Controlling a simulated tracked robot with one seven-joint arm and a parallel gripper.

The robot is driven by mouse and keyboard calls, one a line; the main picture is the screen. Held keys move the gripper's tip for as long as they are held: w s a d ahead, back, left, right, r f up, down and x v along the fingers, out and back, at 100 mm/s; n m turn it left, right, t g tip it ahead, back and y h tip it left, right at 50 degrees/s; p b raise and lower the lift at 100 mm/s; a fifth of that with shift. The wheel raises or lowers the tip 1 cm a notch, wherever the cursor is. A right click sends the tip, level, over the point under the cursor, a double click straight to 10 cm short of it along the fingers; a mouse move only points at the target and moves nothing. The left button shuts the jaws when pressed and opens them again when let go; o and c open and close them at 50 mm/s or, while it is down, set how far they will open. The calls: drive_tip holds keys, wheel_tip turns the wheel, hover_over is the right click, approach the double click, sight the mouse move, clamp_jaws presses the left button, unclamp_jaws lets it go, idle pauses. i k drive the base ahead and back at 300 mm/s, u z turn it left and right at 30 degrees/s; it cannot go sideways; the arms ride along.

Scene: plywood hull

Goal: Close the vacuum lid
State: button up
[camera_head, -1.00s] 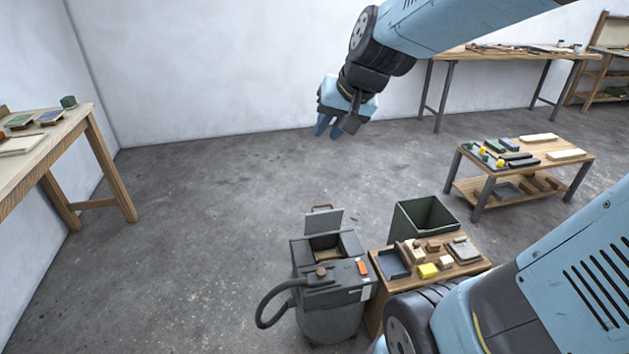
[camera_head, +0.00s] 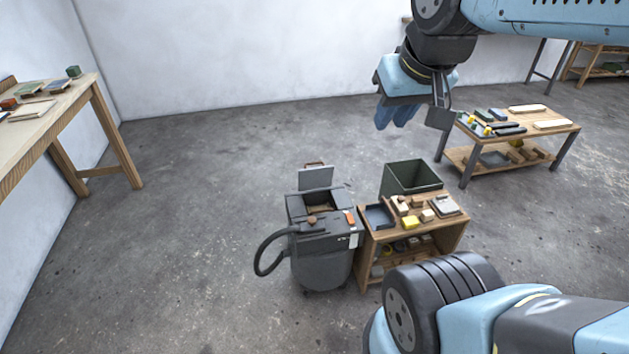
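The grey vacuum (camera_head: 322,262) stands on the floor left of a small wooden table, with a black hose curving off its left side. Its lid (camera_head: 316,178) is open and stands upright at the back of the top opening, with a brown handle at its upper edge. The opening shows a tan inside. My gripper (camera_head: 398,117) hangs in the air above and right of the vacuum in the picture, fingers pointing down, apart from the lid.
The small table (camera_head: 372,247) beside the vacuum holds a blue tray, wooden blocks and a yellow block. A dark green bin (camera_head: 412,178) stands behind it. A low table (camera_head: 556,140) is at the right, a workbench (camera_head: 62,118) at the left. The floor left of the vacuum is clear.

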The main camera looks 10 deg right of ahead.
sight(316, 178)
drive_tip(key=k, duration=0.55)
drive_tip(key=u, duration=0.95)
drive_tip(key=i, duration=4.35)
drive_tip(key=z, duration=1.6)
